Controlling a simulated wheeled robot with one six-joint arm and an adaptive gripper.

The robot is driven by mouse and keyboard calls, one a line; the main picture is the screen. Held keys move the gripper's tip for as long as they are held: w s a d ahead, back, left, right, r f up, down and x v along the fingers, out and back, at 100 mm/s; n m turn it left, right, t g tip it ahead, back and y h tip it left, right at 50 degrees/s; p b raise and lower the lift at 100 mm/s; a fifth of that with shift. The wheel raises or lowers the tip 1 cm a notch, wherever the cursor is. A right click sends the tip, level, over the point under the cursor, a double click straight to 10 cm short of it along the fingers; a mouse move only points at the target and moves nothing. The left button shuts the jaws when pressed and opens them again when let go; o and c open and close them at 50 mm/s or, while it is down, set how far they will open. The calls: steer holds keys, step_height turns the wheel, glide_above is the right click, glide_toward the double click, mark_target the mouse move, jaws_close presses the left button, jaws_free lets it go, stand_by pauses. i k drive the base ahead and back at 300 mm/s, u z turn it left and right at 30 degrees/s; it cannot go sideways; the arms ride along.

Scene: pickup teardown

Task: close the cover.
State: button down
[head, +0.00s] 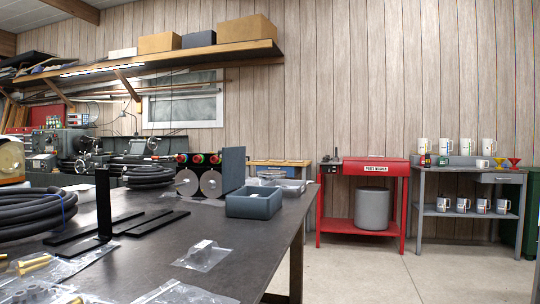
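A grey flat panel (233,169) stands upright at the right side of a dark unit (197,175) with two round metal discs and red and green knobs on top. The panel looks like an open hinged cover, but its hinge is too small to make out. A red parts washer (366,168) stands by the back wall, its top appearing shut. I cannot tell which of these is the cover meant. My gripper is not in view.
The dark workbench (170,241) holds a blue-grey bin (253,203), black hose coils (32,213), a black upright bracket (103,203) and plastic bags (203,256). A mug table (455,172) stands right. The concrete floor (380,272) right of the bench is clear.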

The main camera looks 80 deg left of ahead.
mark_target(234, 160)
steer(key=i, duration=0.75)
steer(key=u, duration=2.35)
